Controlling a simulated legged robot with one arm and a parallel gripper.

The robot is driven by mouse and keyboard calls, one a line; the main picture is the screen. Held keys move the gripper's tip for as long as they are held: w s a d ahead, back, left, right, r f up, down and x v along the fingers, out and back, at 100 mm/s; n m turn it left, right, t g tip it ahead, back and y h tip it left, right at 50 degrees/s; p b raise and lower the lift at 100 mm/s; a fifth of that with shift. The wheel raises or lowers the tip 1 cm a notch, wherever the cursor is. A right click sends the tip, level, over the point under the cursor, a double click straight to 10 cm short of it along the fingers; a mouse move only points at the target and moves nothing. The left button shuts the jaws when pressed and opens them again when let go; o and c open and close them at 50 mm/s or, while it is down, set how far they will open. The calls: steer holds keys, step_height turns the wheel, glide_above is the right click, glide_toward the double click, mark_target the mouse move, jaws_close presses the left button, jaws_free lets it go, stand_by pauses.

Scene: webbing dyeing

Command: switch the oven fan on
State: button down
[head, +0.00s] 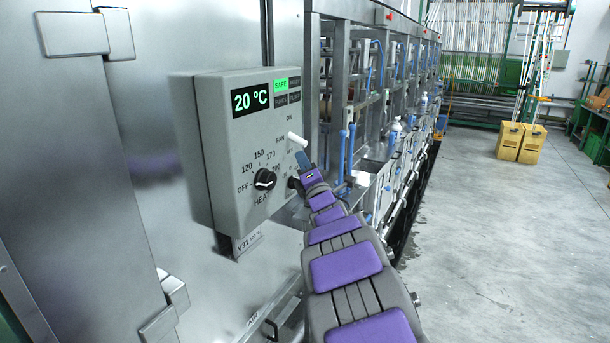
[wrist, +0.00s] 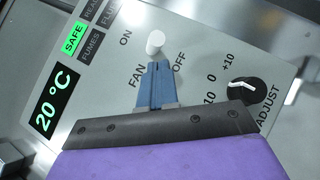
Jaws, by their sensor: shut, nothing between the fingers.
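The fan switch is a white lever (head: 298,140) on the grey control box (head: 215,150), between the FAN, ON and OFF marks. It juts out from the panel and slants slightly down to the right in the head view. In the wrist view the white lever (wrist: 155,42) sits just beyond my fingertips. My gripper (head: 303,160) is shut and empty, its blue fingers just below the lever. In the wrist view my gripper (wrist: 157,66) points at the lever's lower side; I cannot tell whether it touches. My fingers partly hide the panel below the lever.
A black HEAT knob (head: 265,179) sits lower left of the lever. A black ADJUST knob (wrist: 245,90) is right of my fingers. The display (head: 250,99) reads 20 °C and the SAFE lamp (head: 281,86) is green. A metal machine frame (head: 340,75) stands close on the right.

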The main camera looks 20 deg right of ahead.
steer(key=shift+w+d+r+n+g+p, duration=0.15)
steer(key=shift+d+r+n+g+p, duration=0.5)
steer(key=shift+d+r, duration=0.3)
stand_by(0.5)
steer(key=shift+y, duration=0.4)
